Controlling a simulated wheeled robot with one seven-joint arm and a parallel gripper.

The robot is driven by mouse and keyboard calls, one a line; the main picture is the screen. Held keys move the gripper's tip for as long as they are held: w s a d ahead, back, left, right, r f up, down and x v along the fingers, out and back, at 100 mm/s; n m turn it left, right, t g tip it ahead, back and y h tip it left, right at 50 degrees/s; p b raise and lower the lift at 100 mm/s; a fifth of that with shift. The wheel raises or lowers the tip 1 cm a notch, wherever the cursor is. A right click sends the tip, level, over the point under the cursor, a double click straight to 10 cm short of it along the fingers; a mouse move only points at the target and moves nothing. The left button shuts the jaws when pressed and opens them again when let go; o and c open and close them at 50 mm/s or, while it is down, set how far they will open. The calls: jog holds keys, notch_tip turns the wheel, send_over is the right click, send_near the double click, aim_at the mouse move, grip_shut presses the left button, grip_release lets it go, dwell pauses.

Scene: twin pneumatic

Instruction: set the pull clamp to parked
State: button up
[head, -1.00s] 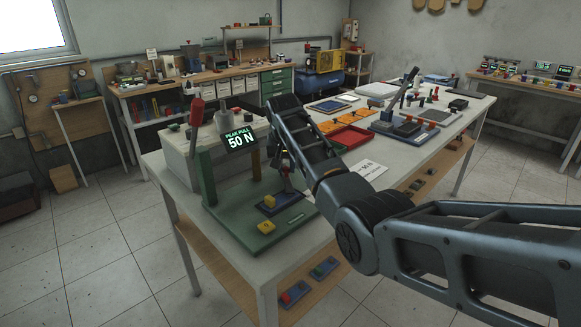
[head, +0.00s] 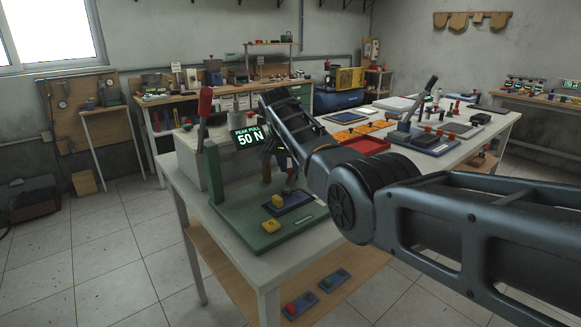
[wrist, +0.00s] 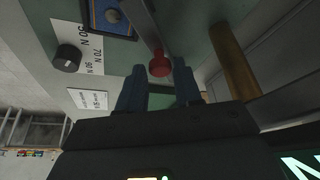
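The green test stand (head: 250,238) stands on the near end of the long white table. Its display (head: 247,138) reads "PEAK PULL 50 N". I see no contact. In the head view my arm largely hides the gripper.
A red-topped lever (head: 204,104) rises at the stand's left. A tan post (wrist: 234,62) stands right of the fingers. Orange and red trays (head: 365,145) lie farther back.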

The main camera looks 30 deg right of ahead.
jog(key=o, duration=0.3)
jog(key=shift+a, duration=0.1)
jog(key=v, duration=0.7)
jog(key=shift+r, duration=0.35)
jog(key=shift+s, duration=0.1)
jog(key=shift+c, duration=0.5)
